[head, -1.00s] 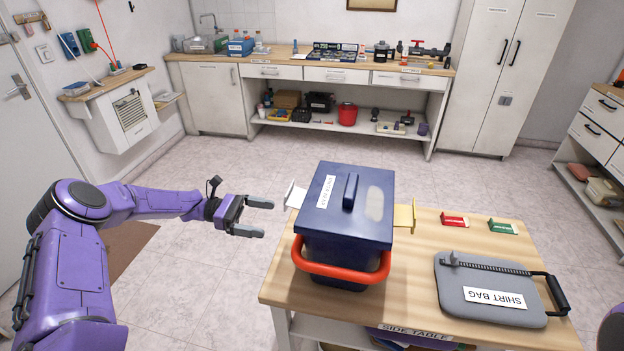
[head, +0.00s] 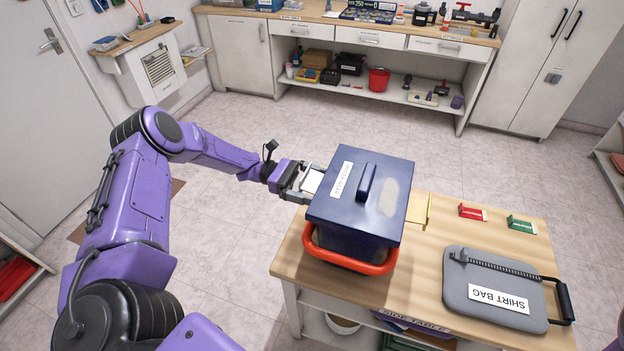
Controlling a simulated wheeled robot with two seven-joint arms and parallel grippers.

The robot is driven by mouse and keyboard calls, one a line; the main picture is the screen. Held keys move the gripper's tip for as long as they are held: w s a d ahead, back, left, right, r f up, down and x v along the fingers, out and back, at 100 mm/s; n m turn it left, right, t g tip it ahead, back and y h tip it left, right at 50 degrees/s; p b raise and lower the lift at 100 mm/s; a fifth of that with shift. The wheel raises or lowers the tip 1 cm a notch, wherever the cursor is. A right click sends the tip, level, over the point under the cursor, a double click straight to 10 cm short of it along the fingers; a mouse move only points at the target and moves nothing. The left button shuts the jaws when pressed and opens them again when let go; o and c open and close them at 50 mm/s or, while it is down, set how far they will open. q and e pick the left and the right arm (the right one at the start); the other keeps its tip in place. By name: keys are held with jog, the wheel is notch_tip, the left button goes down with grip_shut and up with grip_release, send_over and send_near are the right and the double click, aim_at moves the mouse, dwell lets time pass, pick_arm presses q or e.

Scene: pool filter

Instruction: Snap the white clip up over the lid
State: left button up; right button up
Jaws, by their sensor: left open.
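The blue box's lid (head: 382,213) carries a raised handle and a label. The white clip (head: 313,182) sticks out on the left side of the box, below the lid's edge. My left gripper (head: 312,188) is open at the white clip, with its fingers on either side of it. I cannot tell whether they touch it. A cream-yellow clip (head: 420,209) sticks out on the right side. My right gripper is not in view.
A grey shirt bag board (head: 495,290), a red clip-like piece (head: 472,212) and a green one (head: 521,224) lie to the right.

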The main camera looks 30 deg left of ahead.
pick_arm(q)
jog(key=c, duration=0.9)
jog(key=shift+o, duration=0.2)
